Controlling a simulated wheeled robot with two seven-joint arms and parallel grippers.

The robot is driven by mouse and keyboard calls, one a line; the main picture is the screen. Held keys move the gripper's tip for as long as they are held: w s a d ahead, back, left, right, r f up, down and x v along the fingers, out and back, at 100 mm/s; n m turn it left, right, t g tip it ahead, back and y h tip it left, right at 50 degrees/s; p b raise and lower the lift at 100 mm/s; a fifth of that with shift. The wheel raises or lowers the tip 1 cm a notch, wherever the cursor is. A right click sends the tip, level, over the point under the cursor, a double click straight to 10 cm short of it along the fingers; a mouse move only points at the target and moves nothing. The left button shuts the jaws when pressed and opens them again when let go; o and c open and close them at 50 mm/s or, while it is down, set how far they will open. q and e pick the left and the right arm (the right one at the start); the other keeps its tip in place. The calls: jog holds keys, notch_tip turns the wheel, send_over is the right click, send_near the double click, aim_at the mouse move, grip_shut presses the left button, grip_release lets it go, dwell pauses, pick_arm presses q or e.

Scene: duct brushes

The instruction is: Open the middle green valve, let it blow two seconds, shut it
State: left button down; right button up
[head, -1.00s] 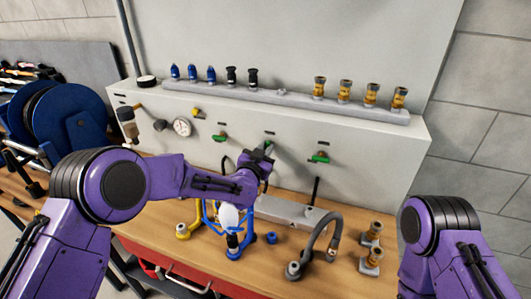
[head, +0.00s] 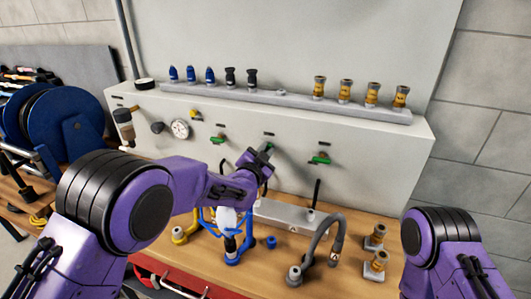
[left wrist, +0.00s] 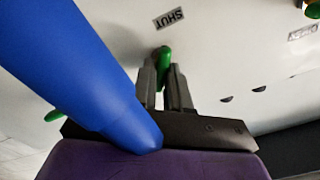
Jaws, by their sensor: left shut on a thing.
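Three green valve handles are on the front of the pale wall box. The middle green valve (head: 268,147) is at my left gripper (head: 264,151), which covers most of it. In the left wrist view the green handle (left wrist: 164,58) stands between the two grey fingers of my left gripper (left wrist: 165,80), which are shut on it. The handle points toward a label reading SHUT (left wrist: 168,18); a second label (left wrist: 302,33) is at the right. The left green valve (head: 218,139) and right green valve (head: 320,160) are free. My right gripper is out of view.
A large blue cylinder (left wrist: 75,65) crosses the left wrist view close to the lens. Below my left arm stand a blue frame (head: 233,252), a grey block (head: 285,214) and a bent grey hose (head: 322,240). A gauge (head: 180,129) and yellow valve (head: 195,116) are at left.

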pick_arm(q)
jog(key=c, duration=1.1)
grip_release()
jog(key=shift+c, duration=0.2)
jog(key=b+v, duration=0.3)
jog(key=v, duration=0.7)
jog(key=shift+s, duration=0.3)
